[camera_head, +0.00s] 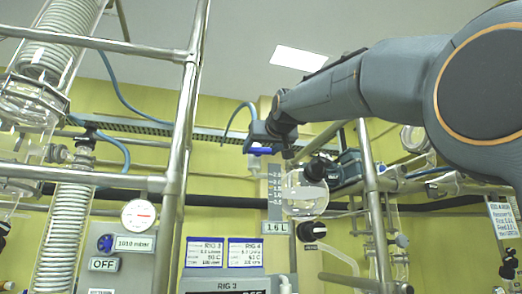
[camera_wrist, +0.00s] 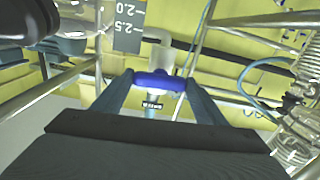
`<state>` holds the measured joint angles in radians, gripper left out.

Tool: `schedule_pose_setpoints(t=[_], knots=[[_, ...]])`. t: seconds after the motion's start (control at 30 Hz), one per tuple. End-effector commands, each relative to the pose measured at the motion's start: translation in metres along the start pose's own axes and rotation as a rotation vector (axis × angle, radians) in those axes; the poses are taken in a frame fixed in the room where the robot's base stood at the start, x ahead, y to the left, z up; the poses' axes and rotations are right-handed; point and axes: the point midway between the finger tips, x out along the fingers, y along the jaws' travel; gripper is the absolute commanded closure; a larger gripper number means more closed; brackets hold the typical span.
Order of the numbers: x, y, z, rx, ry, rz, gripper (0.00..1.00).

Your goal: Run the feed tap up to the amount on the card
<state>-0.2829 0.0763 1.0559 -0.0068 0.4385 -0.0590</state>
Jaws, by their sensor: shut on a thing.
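My gripper (camera_head: 266,138) is shut on a blue tap handle (camera_head: 258,151). A readout (camera_head: 278,229) shows 1.6 L. A white card (camera_head: 502,220) at the right edge has a feed line, but its figures are too small to read surely. Any liquid flow is not visible.
Steel frame poles (camera_head: 180,140) stand left of my arm, and another pole (camera_head: 370,180) stands right of the vessel. Coiled glass condensers (camera_head: 65,225) are at the left. Two white cards (camera_head: 245,252) for rigs 3 and 4 hang low. Blue hoses run behind.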

Motion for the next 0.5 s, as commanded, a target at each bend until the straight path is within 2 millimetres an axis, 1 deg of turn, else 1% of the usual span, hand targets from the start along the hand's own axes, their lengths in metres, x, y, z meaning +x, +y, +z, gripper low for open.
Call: schedule_pose_setpoints(t=[0.5], knots=[[0.0003, 0.0000, 0.0006, -0.359, 0.000, 0.000, 0.57]])
